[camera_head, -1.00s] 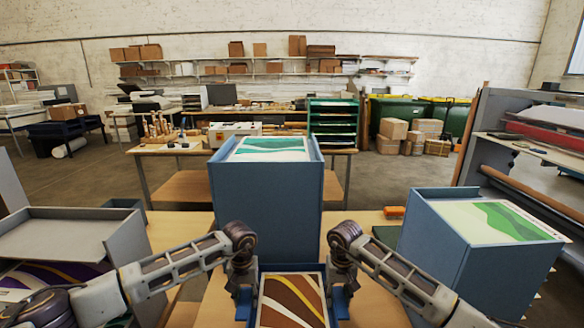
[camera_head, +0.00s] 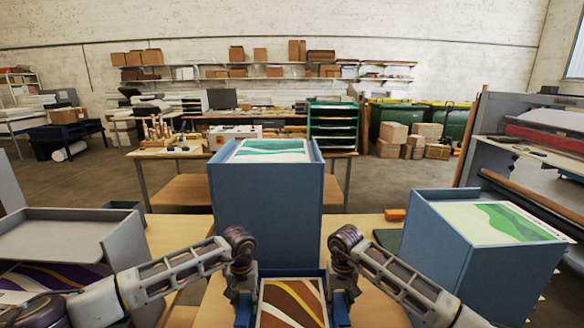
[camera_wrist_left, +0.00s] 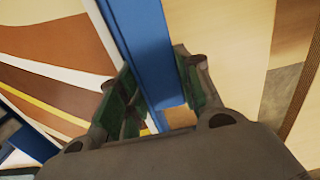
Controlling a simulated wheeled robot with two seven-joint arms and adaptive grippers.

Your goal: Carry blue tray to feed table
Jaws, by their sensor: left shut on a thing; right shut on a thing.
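The blue tray (camera_head: 291,273) is at the bottom centre of the head view, holding brown, white and yellow printed sheets (camera_head: 291,303). My left gripper (camera_head: 243,300) is shut on its left side and my right gripper (camera_head: 340,300) is shut on its right side. In the left wrist view, the fingers of my left gripper (camera_wrist_left: 150,95) straddle the blue tray wall (camera_wrist_left: 140,45), with the printed sheets (camera_wrist_left: 50,65) to the left. The tray's near edge is cut off by the head view. I cannot tell which surface is the feed table.
A tall blue bin (camera_head: 265,195) with teal-printed sheets stands just beyond the tray. Another blue bin (camera_head: 470,270) with green sheets stands at right, and a grey bin (camera_head: 75,235) at left. The laminator (camera_head: 545,135) is far right. An orange block (camera_head: 396,214) lies on the wooden table.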

